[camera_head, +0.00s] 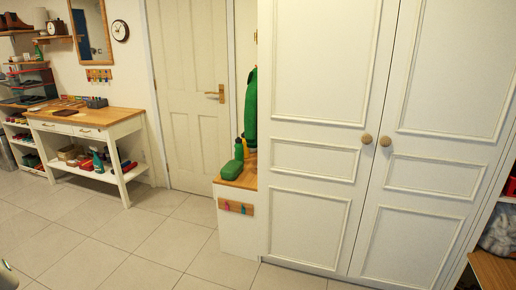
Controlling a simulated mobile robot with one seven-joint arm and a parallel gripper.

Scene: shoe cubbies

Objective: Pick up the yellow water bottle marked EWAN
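I cannot make out a yellow water bottle marked EWAN in the head view. A small green bottle (239,149) stands upright on the wooden top of a low white bench (229,183), left of the tall cupboard. A slim yellowish-green shape beside it is too small to tell, and no name can be read. My gripper is not in view. A small grey rounded shape at the bottom left corner cannot be identified.
A green case (231,170) lies on the bench, and a green garment (250,110) hangs above it. The white cupboard (320,130) is shut. A side table (95,118) stands left of the closed door (195,90). The tiled floor (130,240) is clear in front.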

